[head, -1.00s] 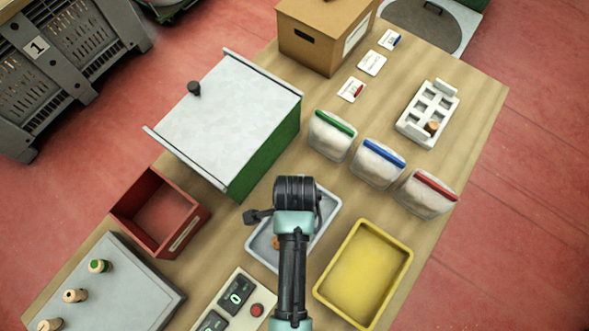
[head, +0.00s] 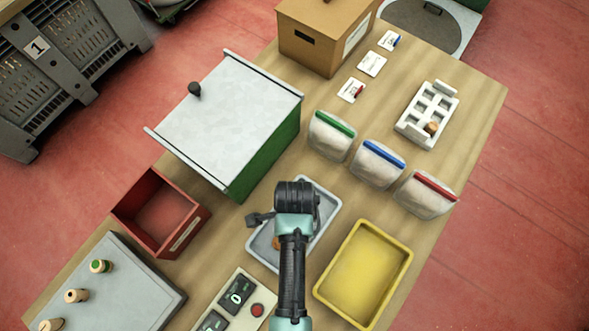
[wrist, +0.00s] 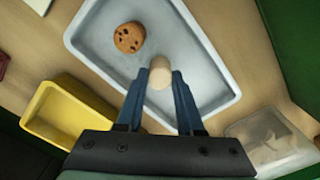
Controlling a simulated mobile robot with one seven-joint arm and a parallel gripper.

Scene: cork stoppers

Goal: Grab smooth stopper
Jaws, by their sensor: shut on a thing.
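A smooth pale stopper (wrist: 160,73) sits between the fingertips of my gripper (wrist: 160,82) in the wrist view. The gripper is shut on it, over the grey tray (wrist: 215,70). I cannot tell whether the stopper still touches the tray floor. A brown stopper with dark pits (wrist: 129,37) lies in the same tray, beyond and left of the held one, apart from the fingers. In the head view my arm hides the gripper and the held stopper; the pitted stopper (head: 276,242) shows partly beside the arm.
An empty yellow tray (head: 365,270) and a red open box (head: 160,215) flank the grey tray. A green cabinet (head: 265,145) stands behind it. Clear bags with coloured strips (head: 377,163), a white rack (head: 428,115) and a control panel (head: 240,298) are also on the table.

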